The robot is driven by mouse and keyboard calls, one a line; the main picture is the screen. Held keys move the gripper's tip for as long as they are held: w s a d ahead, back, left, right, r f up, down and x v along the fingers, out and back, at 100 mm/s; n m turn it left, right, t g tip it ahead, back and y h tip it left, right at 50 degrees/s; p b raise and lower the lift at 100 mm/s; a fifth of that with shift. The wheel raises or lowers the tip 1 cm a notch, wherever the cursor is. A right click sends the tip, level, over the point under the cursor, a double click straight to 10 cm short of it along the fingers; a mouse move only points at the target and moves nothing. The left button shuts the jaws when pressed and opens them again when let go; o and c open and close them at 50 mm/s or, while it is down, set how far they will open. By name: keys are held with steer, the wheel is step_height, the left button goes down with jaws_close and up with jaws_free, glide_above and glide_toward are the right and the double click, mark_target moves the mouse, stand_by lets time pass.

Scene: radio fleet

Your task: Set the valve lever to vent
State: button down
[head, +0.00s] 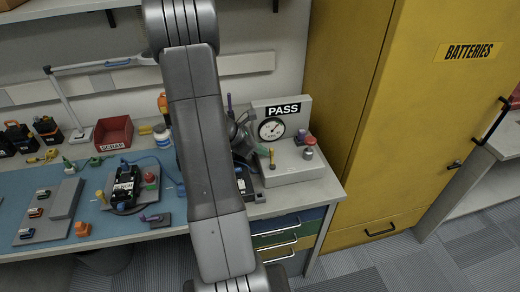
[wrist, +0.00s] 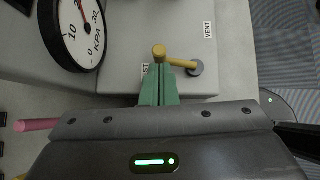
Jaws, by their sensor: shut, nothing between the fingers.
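The valve lever (wrist: 178,62) is a yellow bar with a round knob at its free end, running left from a grey pivot (wrist: 196,68) on a light grey test block (wrist: 120,75). It points toward a partly hidden label ending in "ST"; the VENT label (wrist: 208,29) lies above the pivot in the wrist view. My gripper (wrist: 160,72) is shut, its green fingertips right at the knob end of the lever; I cannot tell whether they touch. The lever (head: 272,157) and my gripper (head: 259,152) also show in the head view, partly behind my arm.
A round pressure gauge (head: 271,129) stands beside the lever under a PASS sign (head: 283,110). A red-topped knob (head: 309,142) is to the right on the block. A black radio (head: 126,185) and loose parts lie on the blue mat. A yellow batteries cabinet (head: 390,110) stands right of the bench.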

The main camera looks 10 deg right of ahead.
mark_target(271, 149)
steer(key=shift+w+d+m+g+p, duration=0.2)
steer(key=shift+m+g+p, duration=0.25)
steer(key=shift+m, duration=0.25)
steer(key=shift+w+d+m+g+p, duration=0.2)
steer(key=shift+d+m+g+p, duration=0.2)
steer(key=shift+m+g, duration=0.25)
steer(key=shift+w+d+m+g+p, duration=0.15)
steer(key=shift+d+m+g+p, duration=0.25)
steer(key=shift+m+g, duration=0.6)
steer(key=shift+d+m+y, duration=0.25)
steer(key=shift+m+y, duration=0.15)
steer(key=shift+m, duration=0.35)
steer(key=shift+d, duration=0.3)
steer(key=shift+s+a+b, duration=0.3)
steer(key=shift+s+a, duration=0.2)
steer(key=shift+a, duration=0.15)
